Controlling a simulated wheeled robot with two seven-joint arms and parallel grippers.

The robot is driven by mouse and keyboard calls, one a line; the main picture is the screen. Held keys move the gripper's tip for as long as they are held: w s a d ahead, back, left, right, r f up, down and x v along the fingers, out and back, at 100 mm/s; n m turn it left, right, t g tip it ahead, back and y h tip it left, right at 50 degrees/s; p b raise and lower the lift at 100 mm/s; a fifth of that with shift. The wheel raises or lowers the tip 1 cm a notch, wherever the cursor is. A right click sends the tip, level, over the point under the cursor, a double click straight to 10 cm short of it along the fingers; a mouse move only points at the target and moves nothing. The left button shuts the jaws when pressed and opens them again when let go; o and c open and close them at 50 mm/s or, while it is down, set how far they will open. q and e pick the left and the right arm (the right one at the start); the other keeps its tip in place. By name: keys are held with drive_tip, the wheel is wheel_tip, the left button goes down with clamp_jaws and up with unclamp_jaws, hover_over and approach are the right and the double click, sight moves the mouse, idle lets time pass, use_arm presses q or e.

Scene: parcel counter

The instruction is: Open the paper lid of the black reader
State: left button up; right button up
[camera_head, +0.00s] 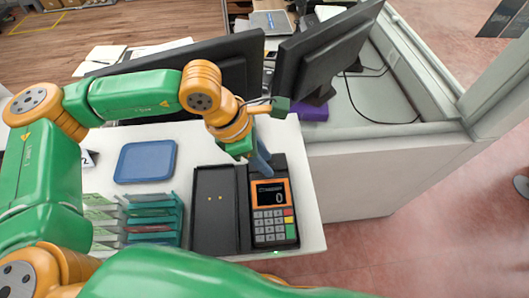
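The black reader (262,238) lies on the white counter, with an orange-framed display reading 0 and a keypad with coloured keys. A flat black panel (214,210) with two small gold dots lies directly left of it. The reader's far end (284,163) is dark and partly covered by my gripper, so I cannot make out the paper lid's edge or whether it is open. My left gripper (261,164) points down at this far end, its blue-grey fingers at or just above it. The gap between the fingers cannot be seen. My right gripper is out of view.
A blue tray (146,162) lies to the left, and teal and pale green racks (154,216) stand nearer. Two dark monitors (322,52) stand behind the reader. The counter's right edge (314,200) is close to the reader.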

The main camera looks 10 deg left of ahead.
use_arm(q)
drive_tip(key=shift+w+f, duration=0.1)
drive_tip(key=shift+w, duration=0.05)
clamp_jaws()
idle(1.3)
